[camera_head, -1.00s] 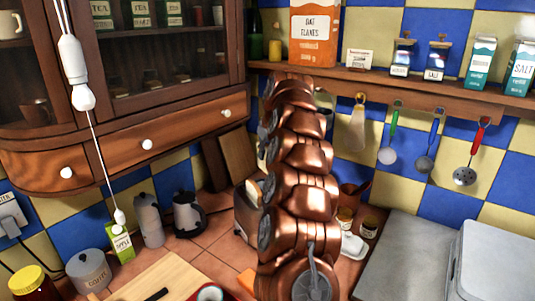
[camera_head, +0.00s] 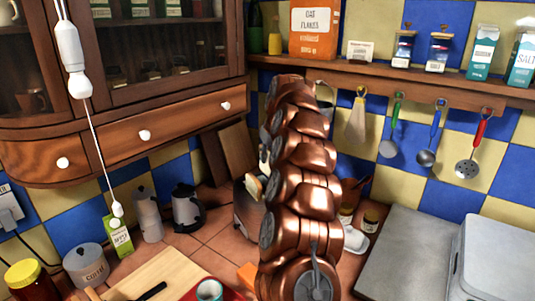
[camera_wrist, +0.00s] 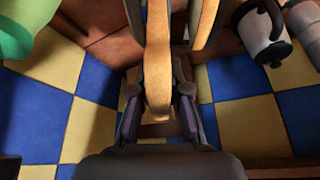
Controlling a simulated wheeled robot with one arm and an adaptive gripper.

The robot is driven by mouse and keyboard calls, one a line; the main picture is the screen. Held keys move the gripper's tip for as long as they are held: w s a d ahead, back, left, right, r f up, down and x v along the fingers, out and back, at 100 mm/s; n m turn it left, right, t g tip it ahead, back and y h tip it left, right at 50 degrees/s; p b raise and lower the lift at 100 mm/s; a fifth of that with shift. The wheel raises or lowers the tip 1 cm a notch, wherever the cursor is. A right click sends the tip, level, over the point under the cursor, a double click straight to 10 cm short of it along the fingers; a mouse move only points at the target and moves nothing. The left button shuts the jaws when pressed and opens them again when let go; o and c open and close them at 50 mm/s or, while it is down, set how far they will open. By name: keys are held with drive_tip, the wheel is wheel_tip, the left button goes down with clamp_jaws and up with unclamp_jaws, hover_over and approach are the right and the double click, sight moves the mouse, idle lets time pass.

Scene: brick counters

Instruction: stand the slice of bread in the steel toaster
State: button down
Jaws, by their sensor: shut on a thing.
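The steel toaster (camera_head: 243,214) stands on the tiled counter, left of my copper arm, which hides much of it. A tan slice of bread (camera_head: 254,188) shows beside the arm at the toaster's top; I cannot tell how deep it is in a slot. In the wrist view the slice (camera_wrist: 157,60) is seen nearly edge-on, between the two dark fingers of my gripper (camera_wrist: 158,98), which is shut on it. A second tan strip (camera_wrist: 207,22) shows right of it; I cannot tell what it is. The arm mostly hides my gripper in the head view.
A kettle (camera_head: 187,211), a moka pot (camera_head: 148,215) and a juice carton (camera_head: 119,239) stand left of the toaster. Brown boards (camera_head: 237,152) lean on the wall behind. Jars (camera_head: 371,217) stand right of the arm. Utensils hang under the shelf (camera_head: 380,83).

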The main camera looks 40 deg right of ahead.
drive_tip(key=shift+f+b, duration=1.8)
drive_tip(key=shift+f, duration=2.6)
drive_tip(key=c, duration=1.1)
unclamp_jaws()
drive_tip(key=shift+o, duration=0.2)
drive_tip(key=shift+r, duration=0.15)
drive_tip(key=v, duration=1.1)
drive_tip(key=shift+s+r, duration=0.25)
drive_tip(key=shift+r, duration=0.1)
